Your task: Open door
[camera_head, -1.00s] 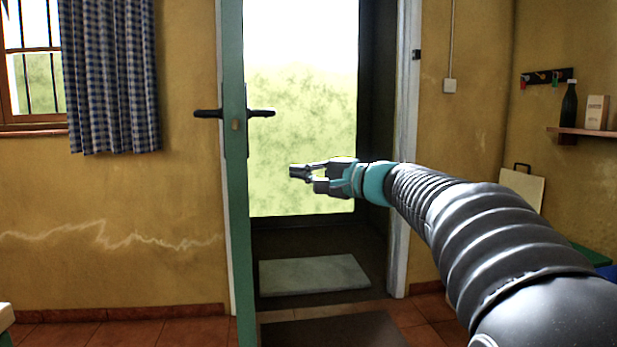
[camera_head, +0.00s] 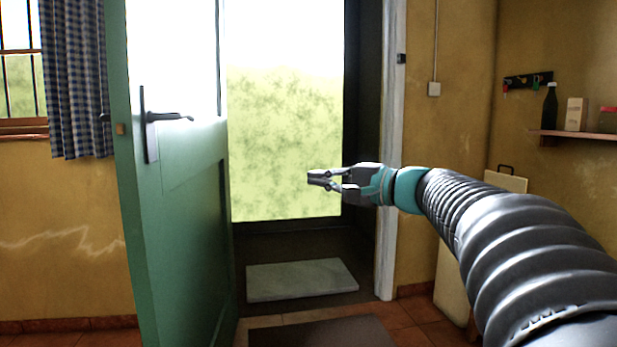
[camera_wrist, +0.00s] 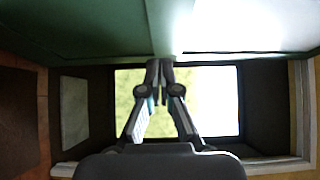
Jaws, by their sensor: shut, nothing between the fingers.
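The green door (camera_head: 185,215) stands open at the left of the doorway in the head view, its inner face and glass pane showing. Its dark lever handle (camera_head: 170,117) is on a plate near the door's free edge. My gripper (camera_head: 318,178) is shut and empty, in front of the open doorway, right of the door and apart from it. In the wrist view my gripper (camera_wrist: 159,68) shows with its fingertips together, and the door (camera_wrist: 90,25) spans the top of the picture. The handle is not seen in the wrist view.
The white door frame (camera_head: 388,150) bounds the doorway on the right. A pale slab (camera_head: 300,279) lies at the threshold, with a dark mat (camera_head: 325,336) nearer. A shelf (camera_head: 580,134) with a bottle is on the right wall. A checked curtain (camera_head: 75,80) hangs at left.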

